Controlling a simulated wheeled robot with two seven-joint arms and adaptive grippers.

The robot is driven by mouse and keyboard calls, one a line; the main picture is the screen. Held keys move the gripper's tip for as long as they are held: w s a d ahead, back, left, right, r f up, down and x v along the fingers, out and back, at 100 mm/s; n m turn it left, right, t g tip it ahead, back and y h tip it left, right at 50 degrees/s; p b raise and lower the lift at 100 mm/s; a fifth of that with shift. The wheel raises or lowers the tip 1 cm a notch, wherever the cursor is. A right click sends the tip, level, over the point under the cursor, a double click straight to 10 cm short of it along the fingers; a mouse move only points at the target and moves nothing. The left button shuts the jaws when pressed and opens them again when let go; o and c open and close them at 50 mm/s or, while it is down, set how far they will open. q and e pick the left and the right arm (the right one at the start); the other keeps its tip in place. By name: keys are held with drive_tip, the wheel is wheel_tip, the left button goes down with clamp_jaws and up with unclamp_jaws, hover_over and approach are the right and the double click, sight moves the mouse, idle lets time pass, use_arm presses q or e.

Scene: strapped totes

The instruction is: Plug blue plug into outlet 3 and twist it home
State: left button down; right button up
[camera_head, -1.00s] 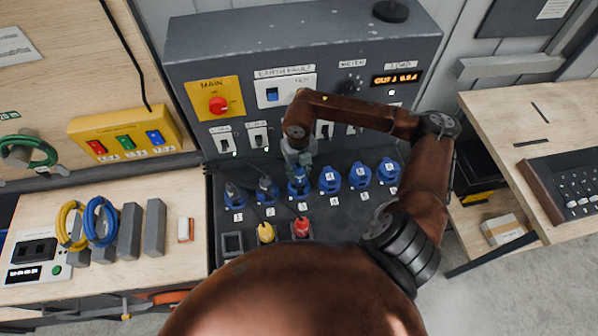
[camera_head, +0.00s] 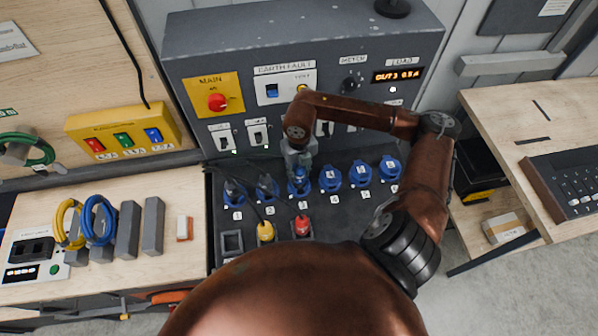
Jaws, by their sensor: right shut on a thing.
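My right gripper (camera_head: 299,160) reaches down over the row of blue outlets on the dark panel. It is shut on the blue plug (camera_head: 299,175), which sits at outlet 3 (camera_head: 299,189), third from the left. The gripper partly hides the plug, so I cannot tell how far it is in or turned. The load display (camera_head: 396,75) is lit and seems to read "OUT3 0.5A". My left gripper is not in view.
Dark plugs stand in the two outlets (camera_head: 234,191) to the left. Capped blue outlets (camera_head: 360,175) stand close on the right. A yellow plug (camera_head: 265,232) and a red plug (camera_head: 301,227) are in front. The main switch (camera_head: 217,102) is above left.

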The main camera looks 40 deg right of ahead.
drive_tip(key=shift+f+b, duration=1)
drive_tip(key=shift+f, duration=0.3)
idle(0.4)
drive_tip(key=shift+m, duration=1.4)
drive_tip(key=shift+m, duration=1.5)
drive_tip(key=m, duration=0.2)
drive_tip(key=shift+m+p, duration=0.3)
drive_tip(key=shift+m, duration=0.1)
drive_tip(key=o, duration=1.3)
